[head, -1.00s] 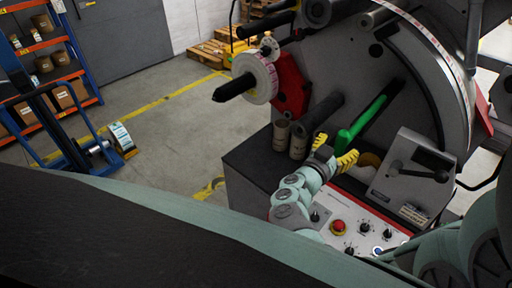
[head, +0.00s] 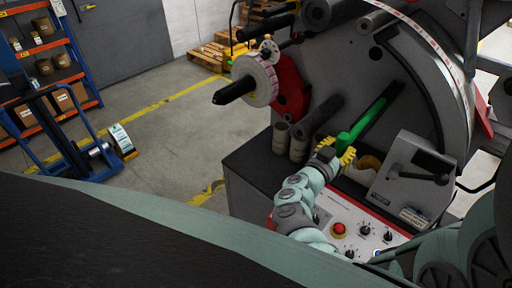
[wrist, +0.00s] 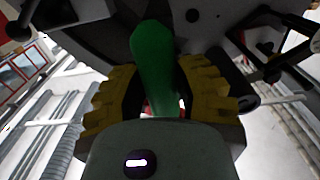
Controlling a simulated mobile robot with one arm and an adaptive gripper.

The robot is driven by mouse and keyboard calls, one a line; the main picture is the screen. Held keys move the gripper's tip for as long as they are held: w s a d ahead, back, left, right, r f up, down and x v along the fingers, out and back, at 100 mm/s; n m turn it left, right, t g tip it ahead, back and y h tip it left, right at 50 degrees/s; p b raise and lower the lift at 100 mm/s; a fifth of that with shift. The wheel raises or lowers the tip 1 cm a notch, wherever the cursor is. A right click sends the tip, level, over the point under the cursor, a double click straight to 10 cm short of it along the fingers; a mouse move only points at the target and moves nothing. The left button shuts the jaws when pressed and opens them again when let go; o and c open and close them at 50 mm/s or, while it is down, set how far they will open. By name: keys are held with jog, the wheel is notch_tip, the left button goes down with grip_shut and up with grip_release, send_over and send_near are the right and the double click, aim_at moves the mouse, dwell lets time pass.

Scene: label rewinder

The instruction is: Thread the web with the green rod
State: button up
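The green rod (head: 367,121) sticks out of a dark slot in the grey round face of the rewinder (head: 400,75). Its near end is thicker. A web of printed labels (head: 437,47) runs along the face's curved rim, and a label roll (head: 262,80) sits on a black spindle at left. My gripper (head: 338,150) is at the rod's near end. In the wrist view, the rod (wrist: 153,60) lies between the yellow fingers of my gripper (wrist: 160,95), which are spread on either side of it. Firm contact with the rod is not visible.
A control panel with a red stop button (head: 338,229) lies below my gripper. A grey box with a black lever (head: 418,172) stands close at right. Brown cores (head: 281,137) and a dark roller (head: 322,115) are at left.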

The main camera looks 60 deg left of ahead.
aim_at(341, 140)
grip_shut()
jog(key=shift+r, duration=0.2)
jog(key=shift+r+p, duration=1.4)
jog(key=shift+p, duration=0.25)
jog(key=shift+r, duration=0.1)
jog(key=shift+r+p, duration=0.5)
jog(key=shift+p, duration=0.15)
jog(key=shift+s, duration=0.1)
jog(key=p+v, duration=0.1)
jog(key=v, duration=2.5)
jog(key=shift+s+p, duration=0.35)
jog(key=shift+s, duration=0.1)
